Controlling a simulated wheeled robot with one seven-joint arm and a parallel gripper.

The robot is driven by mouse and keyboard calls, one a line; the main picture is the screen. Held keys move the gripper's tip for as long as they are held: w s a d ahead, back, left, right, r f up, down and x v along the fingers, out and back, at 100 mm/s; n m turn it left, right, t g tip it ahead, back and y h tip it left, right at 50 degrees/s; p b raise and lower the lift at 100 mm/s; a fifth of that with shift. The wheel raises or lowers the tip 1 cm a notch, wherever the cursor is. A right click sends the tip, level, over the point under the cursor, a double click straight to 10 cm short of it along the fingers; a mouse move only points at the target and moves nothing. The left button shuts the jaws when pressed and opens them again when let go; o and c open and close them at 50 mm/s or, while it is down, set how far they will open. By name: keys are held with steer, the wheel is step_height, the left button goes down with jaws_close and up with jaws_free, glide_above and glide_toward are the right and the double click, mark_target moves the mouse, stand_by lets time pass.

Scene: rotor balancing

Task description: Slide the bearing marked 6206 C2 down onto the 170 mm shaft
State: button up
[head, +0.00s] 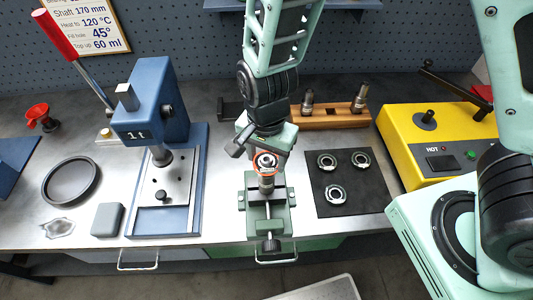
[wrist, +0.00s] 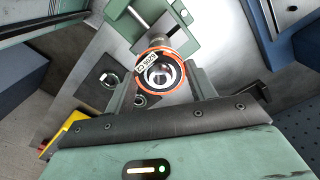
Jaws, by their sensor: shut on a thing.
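My gripper (wrist: 161,84) is shut on a bearing (wrist: 141,62) with an orange-red outer ring, one finger on each side. The bearing carries a small pale label, which is upside down and too small to read surely. In the head view the bearing (head: 265,162) is under my gripper, over the top of a metal shaft (head: 266,184). The shaft stands upright in a green vise (head: 279,212). In the wrist view a bright round shape shows inside the bearing's bore; I cannot tell whether the shaft's end is inside it or just below.
A blue press (head: 172,130) stands to the left. A dark mat (head: 318,205) with several bearings lies to the right. Behind it are a wooden rack (head: 330,119) with shafts and a yellow heater (head: 405,140).

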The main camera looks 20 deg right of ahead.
steer(key=shift+f+b, duration=0.65)
steer(key=shift+f, duration=0.4)
steer(key=o, duration=1)
steer(key=shift+c, duration=0.3)
step_height(320, 180, up, 9)
steer(key=p, duration=0.9)
steer(key=shift+r+p, duration=0.1)
steer(key=shift+p, duration=0.2)
